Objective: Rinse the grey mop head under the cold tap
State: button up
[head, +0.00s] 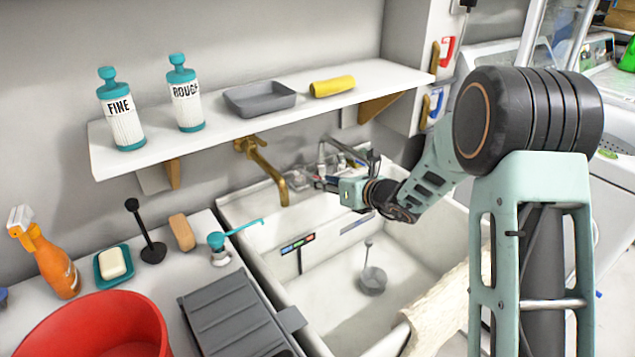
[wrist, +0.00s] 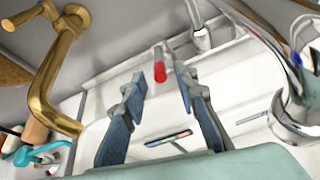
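My gripper (head: 326,184) is over the back ledge of the white sink (head: 335,318). In the wrist view its fingers (wrist: 158,76) are apart, and a small red-ended piece shows between them, with no contact clear. A brass tap (head: 266,168) hangs from the wall left of my gripper; it is large in the wrist view (wrist: 50,88). Chrome tap parts (head: 342,150) are behind my gripper, partly hidden. Which tap is cold I cannot tell. A round grey thing with an upright stem (head: 372,280) is in the basin; I cannot tell whether it is the mop head.
A white shelf (head: 230,138) with bottles, a grey tray and a yellow roll is above the sink. A cream cloth (head: 445,310) drapes the right side. The left counter holds a red tub (head: 98,325), an orange spray bottle (head: 52,262) and a grey ribbed board (head: 232,318).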

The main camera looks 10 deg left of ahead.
aim_at(308, 175)
jog(key=shift+x, duration=1.95)
grip_shut()
